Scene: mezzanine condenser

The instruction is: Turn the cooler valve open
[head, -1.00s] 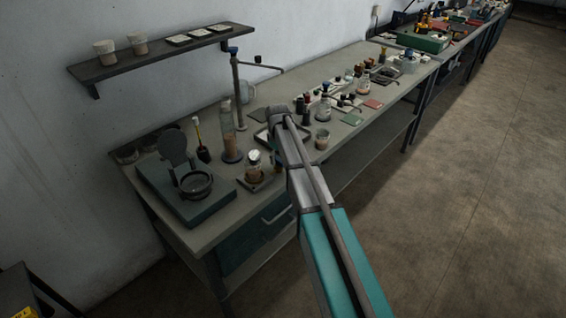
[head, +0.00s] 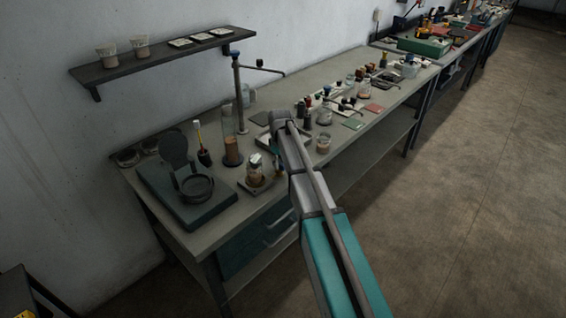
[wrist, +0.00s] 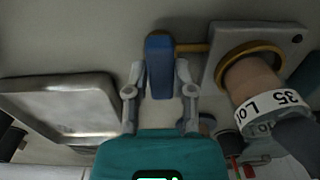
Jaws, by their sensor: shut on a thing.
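The blue valve handle (wrist: 160,62) stands between the fingertips of my gripper (wrist: 160,78) in the wrist view, and the gripper is shut on it. A brass stem (wrist: 193,48) joins the handle to a grey base plate (wrist: 222,72) on the right. A brass ring on the plate surrounds a jar (wrist: 250,80) with brownish contents and a white label. In the head view the jar (head: 255,174) stands on its plate at the near part of the bench. My arm hides most of the gripper there, so the handle's turn angle cannot be told from that view.
A shallow metal tray (wrist: 62,102) lies left of my gripper in the wrist view. In the head view a hinged dark device (head: 190,205), a tall glass cylinder (head: 231,150) and a stand (head: 239,105) are close by. Several bottles crowd the bench farther right. The floor at right is clear.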

